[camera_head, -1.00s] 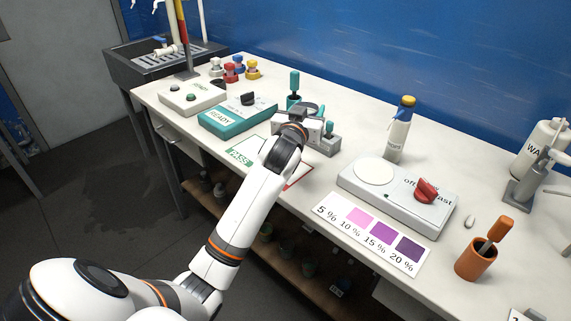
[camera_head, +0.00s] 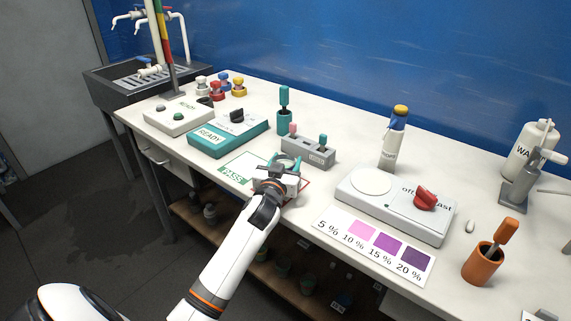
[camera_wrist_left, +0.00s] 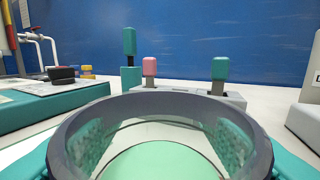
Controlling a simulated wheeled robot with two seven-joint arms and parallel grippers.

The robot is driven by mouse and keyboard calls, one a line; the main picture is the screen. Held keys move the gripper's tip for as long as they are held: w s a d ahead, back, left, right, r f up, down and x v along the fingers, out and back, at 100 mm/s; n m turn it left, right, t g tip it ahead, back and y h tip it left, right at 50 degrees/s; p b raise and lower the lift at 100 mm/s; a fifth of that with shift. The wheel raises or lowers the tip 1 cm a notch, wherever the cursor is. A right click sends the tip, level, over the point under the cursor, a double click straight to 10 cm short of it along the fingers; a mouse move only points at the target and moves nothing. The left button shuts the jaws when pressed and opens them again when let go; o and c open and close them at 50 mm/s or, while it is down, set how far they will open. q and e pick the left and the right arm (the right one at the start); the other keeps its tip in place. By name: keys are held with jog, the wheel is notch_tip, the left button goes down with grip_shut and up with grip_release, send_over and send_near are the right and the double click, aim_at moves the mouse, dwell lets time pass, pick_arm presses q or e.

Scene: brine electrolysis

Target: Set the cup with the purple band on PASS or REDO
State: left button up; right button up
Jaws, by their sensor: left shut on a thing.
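A clear cup with a dark grey-purple rim (camera_wrist_left: 163,99) fills the bottom of the left wrist view. A pale green round surface shows through its mouth. My left gripper (camera_head: 283,163) is shut on this cup, with teal finger pads on both sides of it. In the head view the gripper and cup are over the cards near the table's front edge, and the cup is mostly hidden by the wrist. The green-lettered PASS card (camera_head: 231,175) is just left of the gripper. A red-edged card (camera_head: 304,188) shows partly beside it, its lettering hidden. I cannot tell whether the cup touches the table.
Behind the gripper stands a grey block (camera_head: 309,153) with pink and teal handles. A teal READY box (camera_head: 228,137) is behind left. A grey device with a red knob (camera_head: 425,200) and a colour chart (camera_head: 375,244) are right.

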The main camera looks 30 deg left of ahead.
pick_arm(q)
jog(key=o, duration=0.7)
jog(key=shift+f, duration=0.15)
jog(key=shift+c, duration=0.2)
jog(key=o, duration=0.4)
jog(key=shift+o, duration=0.2)
jog(key=v, duration=1.2)
jog(key=shift+r, duration=0.25)
